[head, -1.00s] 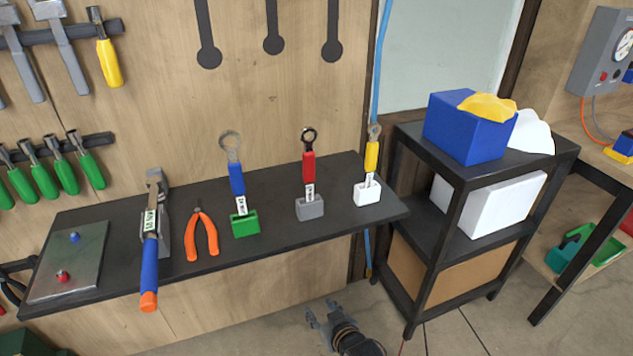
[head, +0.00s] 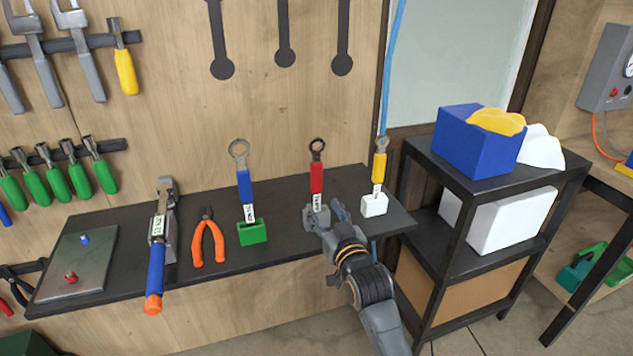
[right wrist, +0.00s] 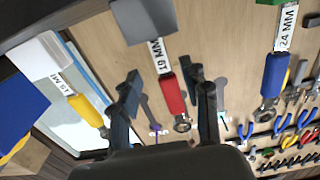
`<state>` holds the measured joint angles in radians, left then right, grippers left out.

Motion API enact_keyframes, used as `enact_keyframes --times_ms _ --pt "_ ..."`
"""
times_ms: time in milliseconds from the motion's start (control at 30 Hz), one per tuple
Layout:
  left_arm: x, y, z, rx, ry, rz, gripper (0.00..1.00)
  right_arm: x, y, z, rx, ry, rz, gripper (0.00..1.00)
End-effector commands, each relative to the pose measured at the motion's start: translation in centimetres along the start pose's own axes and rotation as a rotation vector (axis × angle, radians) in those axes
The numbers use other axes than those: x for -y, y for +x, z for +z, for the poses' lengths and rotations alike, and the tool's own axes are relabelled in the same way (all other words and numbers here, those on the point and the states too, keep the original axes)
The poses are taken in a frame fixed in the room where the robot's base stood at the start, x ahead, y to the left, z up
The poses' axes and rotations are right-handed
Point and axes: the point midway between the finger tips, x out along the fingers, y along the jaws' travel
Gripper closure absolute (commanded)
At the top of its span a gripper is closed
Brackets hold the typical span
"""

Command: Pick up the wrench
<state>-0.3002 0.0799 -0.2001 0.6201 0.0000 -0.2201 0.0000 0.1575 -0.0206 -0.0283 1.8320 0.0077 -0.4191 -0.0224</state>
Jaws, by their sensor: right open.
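Three ring wrenches stand upright in small blocks on the dark shelf (head: 285,248). The red-handled wrench (head: 316,178), in a grey block, is labelled 19 MM in the right wrist view (right wrist: 173,95). The blue-handled wrench (head: 244,187), labelled 24 MM, is in a green block (head: 252,232). The yellow-handled wrench (head: 379,168) is in a white block (head: 374,206). My right gripper (head: 329,211) is open in front of the grey block, partly hiding it. In the wrist view the red wrench appears between the fingers; contact cannot be told. My left gripper is out of view.
Orange pliers (head: 208,238), a blue-handled hammer (head: 157,250) and a metal plate with knobs (head: 75,268) lie to the left on the shelf. A dark rack (head: 455,258) with a blue bin (head: 476,140) stands close on the right.

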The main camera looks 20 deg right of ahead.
Motion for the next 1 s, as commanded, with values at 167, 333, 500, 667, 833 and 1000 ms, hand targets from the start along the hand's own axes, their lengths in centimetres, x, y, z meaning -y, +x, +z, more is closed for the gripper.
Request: enact_keyframes --times_ms 167,333,500,667,833,1000 --pt "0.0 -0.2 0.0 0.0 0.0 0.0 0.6 0.1 1.5 0.1 0.0 0.0 0.0 0.54" --pt "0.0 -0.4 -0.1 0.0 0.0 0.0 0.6 0.2 4.1 0.4 -0.001 -0.001 0.0 0.54" --pt "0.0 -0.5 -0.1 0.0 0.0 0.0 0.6 0.2 5.4 0.5 0.0 -0.001 0.001 0.54" --pt "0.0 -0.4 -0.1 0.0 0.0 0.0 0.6 0.2 5.4 0.6 0.0 0.0 0.001 0.54" --pt "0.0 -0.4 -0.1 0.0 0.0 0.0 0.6 0.2 5.4 0.6 0.0 0.0 0.001 0.76" --pt "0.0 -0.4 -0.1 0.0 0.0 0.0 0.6 0.2 5.4 0.6 0.0 0.0 0.001 1.0"
